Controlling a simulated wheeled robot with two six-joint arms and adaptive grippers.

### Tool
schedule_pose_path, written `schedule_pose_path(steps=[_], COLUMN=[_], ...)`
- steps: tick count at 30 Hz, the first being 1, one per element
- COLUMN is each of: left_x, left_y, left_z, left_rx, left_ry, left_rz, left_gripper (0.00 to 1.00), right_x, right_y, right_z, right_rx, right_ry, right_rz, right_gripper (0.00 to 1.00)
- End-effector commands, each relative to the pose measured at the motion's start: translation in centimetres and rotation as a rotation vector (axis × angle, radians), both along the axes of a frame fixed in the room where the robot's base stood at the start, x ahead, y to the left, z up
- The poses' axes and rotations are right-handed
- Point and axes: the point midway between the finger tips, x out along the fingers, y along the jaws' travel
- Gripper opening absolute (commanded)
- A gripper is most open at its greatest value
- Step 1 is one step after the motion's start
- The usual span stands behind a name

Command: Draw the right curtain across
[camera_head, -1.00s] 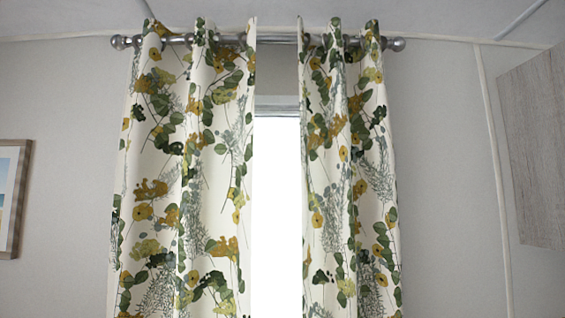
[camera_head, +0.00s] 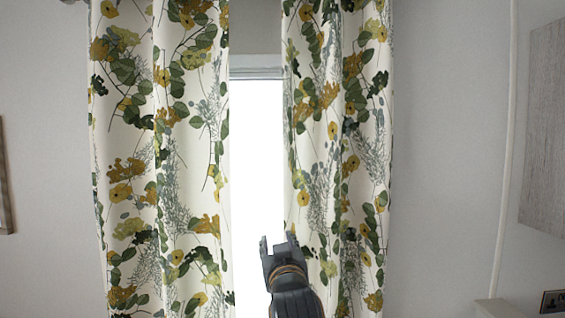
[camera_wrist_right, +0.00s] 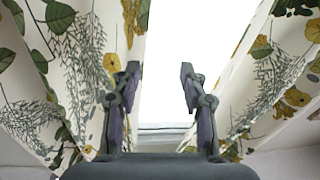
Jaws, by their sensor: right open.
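The right curtain (camera_head: 335,130), cream with green leaves and yellow flowers, hangs on the right side of a bright window gap (camera_head: 257,170). The left curtain (camera_head: 160,150) has the same print and hangs on the left side. My right gripper (camera_head: 277,243) is raised in front of the lower gap, by the right curtain's inner edge. In the right wrist view my right gripper (camera_wrist_right: 160,75) is open, its two fingers apart with only the bright gap between them. The right curtain (camera_wrist_right: 265,75) is to the right of the fingers there. My left gripper is not in view.
A grey wood-grain cabinet (camera_head: 545,130) is on the wall at right. A black socket (camera_head: 551,301) and a pale ledge (camera_head: 497,308) are at the lower right. A picture frame (camera_head: 5,190) is at the left edge. Bare wall lies right of the curtain.

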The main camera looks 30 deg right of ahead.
Motion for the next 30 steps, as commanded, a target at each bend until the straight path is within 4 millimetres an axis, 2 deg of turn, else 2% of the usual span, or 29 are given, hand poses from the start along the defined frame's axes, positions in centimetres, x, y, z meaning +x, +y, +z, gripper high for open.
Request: schedule_pose_path(steps=[1,6,9,10,14,19,23,30], left_x=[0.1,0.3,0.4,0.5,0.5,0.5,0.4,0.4], left_y=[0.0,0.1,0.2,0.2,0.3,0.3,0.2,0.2], left_z=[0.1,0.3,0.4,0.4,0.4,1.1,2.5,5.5], left_rx=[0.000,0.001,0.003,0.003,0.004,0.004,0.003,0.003], left_ry=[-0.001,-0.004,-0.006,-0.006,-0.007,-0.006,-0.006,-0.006], left_rz=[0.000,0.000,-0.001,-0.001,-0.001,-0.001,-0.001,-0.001], left_gripper=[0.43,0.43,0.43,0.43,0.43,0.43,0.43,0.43], right_x=[-0.5,-3.0,-4.7,-5.1,-5.8,-5.1,-3.6,0.5], right_y=[-0.2,-1.0,-1.3,-1.4,-1.5,-1.9,-3.0,-5.5], right_z=[2.8,11.3,15.1,15.8,17.0,17.5,18.5,20.5], right_rx=[-0.005,-0.022,-0.029,-0.030,-0.032,-0.038,-0.042,-0.038], right_ry=[-0.061,-0.250,-0.340,-0.356,-0.388,-0.384,-0.382,-0.381], right_rz=[-0.014,-0.068,-0.096,-0.103,-0.114,-0.116,-0.118,-0.115], right_gripper=[0.43,0.43,0.43,0.43,0.43,0.43,0.43,0.43])
